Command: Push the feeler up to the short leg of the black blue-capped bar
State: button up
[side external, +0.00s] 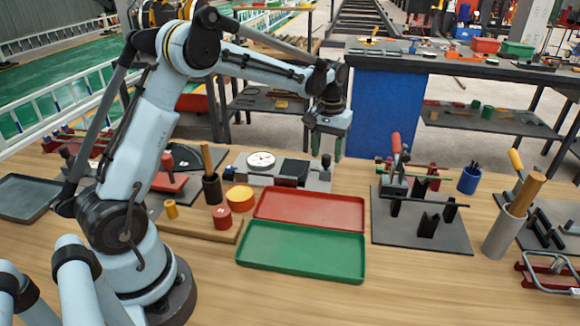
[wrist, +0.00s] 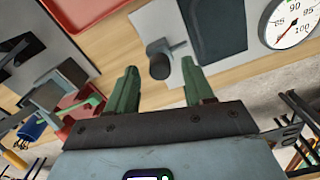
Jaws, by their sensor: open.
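My gripper (side external: 327,148) is open and empty, its green fingers pointing down above the right end of the grey gauge plate (side external: 240,174). In the wrist view my gripper (wrist: 160,74) has its two fingers wide apart. A small grey block with a dark round knob (wrist: 159,66) shows between and beyond the fingertips, apart from them; it may be the feeler. A dark flat pad (wrist: 215,30) and a white dial (wrist: 290,22) lie beside it. A dark bar (side external: 418,200) lies across black supports on the right plate; I cannot make out a blue cap or short leg.
A red tray (side external: 310,209) and a green tray (side external: 300,249) lie in front of the gauge plate. The right plate (side external: 455,240) carries black supports and a red-handled clamp (side external: 396,148). A blue cup (side external: 469,180) and a grey holder (side external: 502,235) stand farther right.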

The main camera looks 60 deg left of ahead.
jog(key=shift+f, duration=0.4)
grip_shut()
jog(key=shift+a, duration=0.1)
